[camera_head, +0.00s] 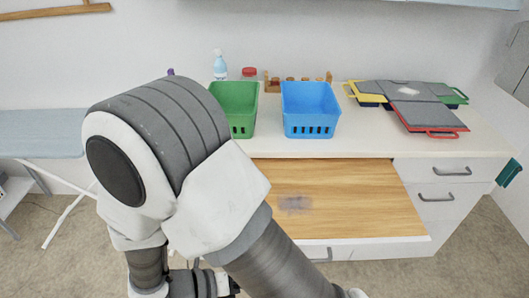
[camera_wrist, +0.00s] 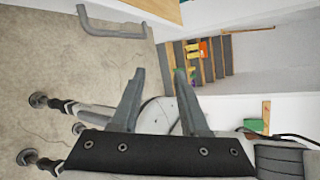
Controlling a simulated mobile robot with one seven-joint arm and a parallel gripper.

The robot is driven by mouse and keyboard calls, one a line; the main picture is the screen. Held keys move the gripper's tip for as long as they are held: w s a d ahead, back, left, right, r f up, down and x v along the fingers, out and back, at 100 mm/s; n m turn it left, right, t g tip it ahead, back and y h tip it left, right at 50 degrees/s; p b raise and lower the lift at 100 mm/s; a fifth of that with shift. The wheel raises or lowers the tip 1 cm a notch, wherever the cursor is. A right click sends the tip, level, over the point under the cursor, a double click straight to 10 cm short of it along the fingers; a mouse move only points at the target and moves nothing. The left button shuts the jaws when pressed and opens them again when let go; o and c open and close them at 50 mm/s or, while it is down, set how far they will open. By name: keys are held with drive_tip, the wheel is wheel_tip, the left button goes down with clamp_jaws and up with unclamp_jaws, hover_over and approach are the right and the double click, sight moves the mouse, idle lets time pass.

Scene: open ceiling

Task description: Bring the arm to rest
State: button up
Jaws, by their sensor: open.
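My arm fills the left and lower middle of the head view, bent in front of the counter. My gripper (camera_wrist: 157,98) shows in the wrist view with its two grey fingers apart and nothing between them. Beyond the fingers are the floor, part of my own base and a wall. In the head view the gripper's fingers cannot be made out; they are hidden behind or below the arm links.
A white counter (camera_head: 365,140) holds a green basket (camera_head: 237,105), a blue basket (camera_head: 310,108) and several dark folders (camera_head: 405,100). A wooden pull-out board (camera_head: 345,195) juts out below it. An ironing-board-like table (camera_head: 40,135) stands at left. Floor shows at lower right.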

drive_tip(key=d+r+m+y, duration=0.6)
drive_tip(key=r+m, duration=0.5)
drive_tip(key=m, duration=0.6)
drive_tip(key=d+r+m+t+y+p, duration=0.1)
drive_tip(key=d+r+m+y, duration=0.5)
drive_tip(key=r+m, duration=0.6)
drive_tip(key=d+m, duration=0.1)
drive_tip(key=m, duration=0.5)
drive_tip(key=shift+w+d+r+y, duration=0.2)
drive_tip(key=shift+w+r+y, duration=0.1)
drive_tip(key=shift+w+y, duration=0.1)
